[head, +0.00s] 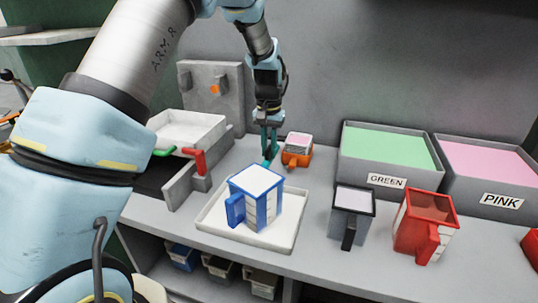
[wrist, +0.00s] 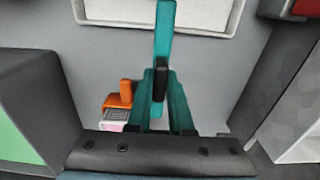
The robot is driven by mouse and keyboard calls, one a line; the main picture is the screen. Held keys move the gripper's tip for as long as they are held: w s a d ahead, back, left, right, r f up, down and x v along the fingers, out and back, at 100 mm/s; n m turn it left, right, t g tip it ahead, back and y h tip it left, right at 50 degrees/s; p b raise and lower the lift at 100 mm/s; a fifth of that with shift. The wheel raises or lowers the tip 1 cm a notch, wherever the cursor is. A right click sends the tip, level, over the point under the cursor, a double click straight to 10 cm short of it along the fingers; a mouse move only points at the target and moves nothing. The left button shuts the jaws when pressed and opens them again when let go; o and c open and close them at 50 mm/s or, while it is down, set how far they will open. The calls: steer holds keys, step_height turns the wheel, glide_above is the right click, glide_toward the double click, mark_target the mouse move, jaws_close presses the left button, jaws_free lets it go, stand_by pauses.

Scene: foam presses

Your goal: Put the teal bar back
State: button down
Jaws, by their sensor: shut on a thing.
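My gripper (head: 268,128) hangs over the counter, between the white tray and the back wall. It is shut on the teal bar (head: 271,150), which points down toward the counter, left of a small orange mug. In the wrist view, the bar (wrist: 165,22) sticks out past my gripper (wrist: 160,85) toward the tray's edge. The fingers look teal too, so where bar and fingers meet is hard to tell. I cannot tell whether the bar's end touches anything.
A blue mug (head: 256,195) stands in the white tray (head: 287,240). The orange mug (head: 297,158) is close right of my gripper. GREEN (head: 387,181) and PINK (head: 500,200) bins, a grey mug (head: 352,210) and a red mug (head: 425,225) stand right. A press (head: 185,170) and pegged board (head: 200,75) stand left.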

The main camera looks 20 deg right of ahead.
mark_target(269, 157)
step_height(269, 157, down, 3)
steer(key=shift+r+p, duration=0.1)
steer(key=shift+p, duration=0.2)
steer(key=shift+f+b, duration=0.35)
steer(key=shift+f, duration=0.25)
steer(key=c, duration=0.8)
jaws_free()
steer(key=shift+r, duration=0.1)
